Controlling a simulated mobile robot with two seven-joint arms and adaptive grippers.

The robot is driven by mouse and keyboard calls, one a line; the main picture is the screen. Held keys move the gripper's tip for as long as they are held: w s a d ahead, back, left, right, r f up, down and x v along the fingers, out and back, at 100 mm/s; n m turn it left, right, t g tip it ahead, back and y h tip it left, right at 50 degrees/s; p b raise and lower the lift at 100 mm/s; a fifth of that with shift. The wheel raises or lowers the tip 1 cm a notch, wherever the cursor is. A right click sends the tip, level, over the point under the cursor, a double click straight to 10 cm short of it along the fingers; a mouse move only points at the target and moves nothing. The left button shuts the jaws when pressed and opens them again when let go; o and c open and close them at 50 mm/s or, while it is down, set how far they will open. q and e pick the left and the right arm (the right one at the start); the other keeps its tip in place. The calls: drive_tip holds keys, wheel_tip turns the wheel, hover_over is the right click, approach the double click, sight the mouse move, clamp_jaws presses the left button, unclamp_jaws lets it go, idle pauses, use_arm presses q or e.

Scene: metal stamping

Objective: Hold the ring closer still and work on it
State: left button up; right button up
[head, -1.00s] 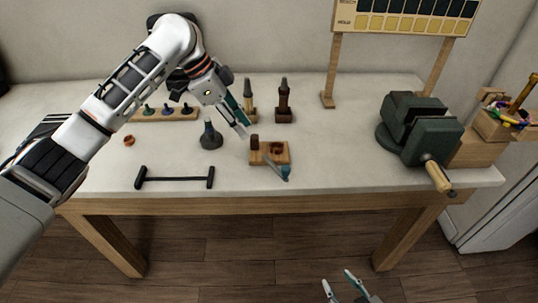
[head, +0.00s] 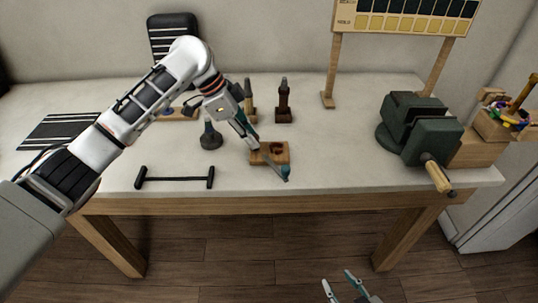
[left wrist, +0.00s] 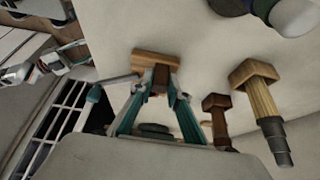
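The ring closer is a small wooden block (head: 281,158) near the table's front edge, with a dark recess, a dark brown post and a lever with a blue-green knob (head: 286,170). My left gripper (head: 254,145) is down at the post. In the left wrist view the dark post (left wrist: 160,78) stands between the two fingertips, with the wooden block (left wrist: 155,59) beyond. I cannot tell whether the fingers touch the post. My right gripper (head: 337,283) is low in front of the table, fingers parted and empty.
A dark cone-shaped tool (head: 210,136) and a black T-bar (head: 176,179) are left of the closer. A green vise (head: 420,130) is at the right. The table between closer and vise is clear.

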idle(0.4)
drive_tip(key=shift+r+p, duration=0.3)
drive_tip(key=shift+r, duration=0.15)
idle(0.4)
drive_tip(key=shift+f, duration=0.1)
idle(1.0)
